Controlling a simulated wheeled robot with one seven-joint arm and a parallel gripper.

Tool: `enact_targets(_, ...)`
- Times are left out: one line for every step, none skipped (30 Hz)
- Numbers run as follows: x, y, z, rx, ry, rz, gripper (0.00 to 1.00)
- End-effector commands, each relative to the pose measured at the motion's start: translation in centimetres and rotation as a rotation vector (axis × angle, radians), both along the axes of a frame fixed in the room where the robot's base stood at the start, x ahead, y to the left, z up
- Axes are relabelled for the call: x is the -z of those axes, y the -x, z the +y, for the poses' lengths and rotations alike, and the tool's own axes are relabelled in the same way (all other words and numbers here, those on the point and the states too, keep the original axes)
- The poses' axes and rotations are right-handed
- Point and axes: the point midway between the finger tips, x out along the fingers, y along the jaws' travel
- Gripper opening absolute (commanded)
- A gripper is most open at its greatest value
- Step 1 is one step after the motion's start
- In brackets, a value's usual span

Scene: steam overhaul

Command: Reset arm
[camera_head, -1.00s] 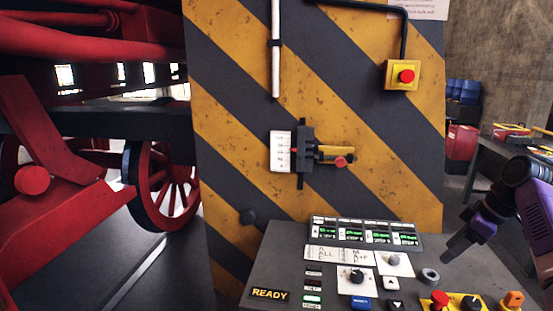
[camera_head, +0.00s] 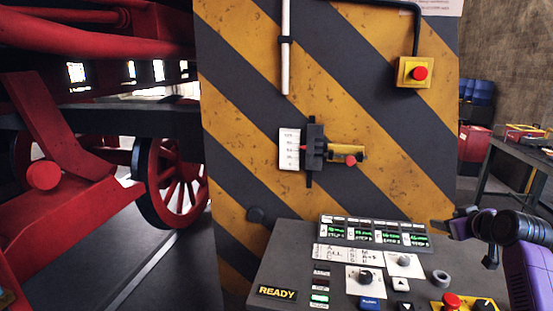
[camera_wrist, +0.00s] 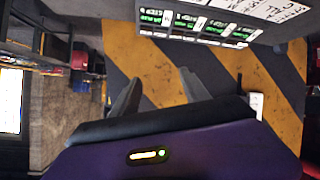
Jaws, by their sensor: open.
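My arm comes in from the right edge of the head view, with purple links and dark joints. My gripper (camera_head: 459,226) is raised beside the right end of the control console (camera_head: 270,262), in front of the striped panel's lower right edge. In the wrist view my gripper (camera_wrist: 160,92) has two grey fingers set apart with nothing between them, so it is open and empty. The wrist view appears upside down, with the console's green displays (camera_wrist: 200,25) at the top.
A yellow-and-black striped panel (camera_head: 350,100) stands behind the console. It carries a lever gauge (camera_head: 314,149) and a red stop button (camera_head: 420,73). Red locomotive wheels (camera_head: 172,185) are at left. A workbench (camera_head: 510,150) stands at the back right.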

Motion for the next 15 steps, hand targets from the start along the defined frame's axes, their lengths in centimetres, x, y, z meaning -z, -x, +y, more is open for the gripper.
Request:
enact_targets(2.0, 0.5, 1.3, 0.017, -0.016, -0.041, 0.54)
enact_targets(2.7, 0.8, 1.9, 0.032, -0.024, -0.072, 0.54)
enact_targets(3.7, 1.4, 2.8, 0.048, -0.035, -0.110, 0.54)
enact_targets(4.4, 1.8, 3.5, 0.059, -0.043, -0.137, 0.54)
enact_targets(5.0, 2.3, 4.1, 0.071, -0.052, -0.165, 0.54)
enact_targets(5.9, 3.1, 5.1, 0.083, -0.062, -0.198, 0.54)
enact_targets(6.6, 3.7, 5.8, 0.091, -0.071, -0.223, 0.54)
enact_targets(7.2, 4.4, 6.5, 0.099, -0.079, -0.247, 0.54)
enact_targets(8.0, 5.3, 7.5, 0.109, -0.089, -0.276, 0.54)
enact_targets(8.6, 6.1, 8.3, 0.114, -0.098, -0.298, 0.54)
enact_targets(9.2, 7.0, 9.0, 0.121, -0.106, -0.319, 0.54)
enact_targets(9.9, 8.1, 9.9, 0.129, -0.115, -0.346, 0.54)
enact_targets(10.4, 9.0, 10.6, 0.134, -0.124, -0.364, 0.54)
enact_targets(11.0, 10.0, 11.4, 0.138, -0.132, -0.382, 0.54)
enact_targets(11.6, 11.3, 12.3, 0.143, -0.141, -0.406, 0.54)
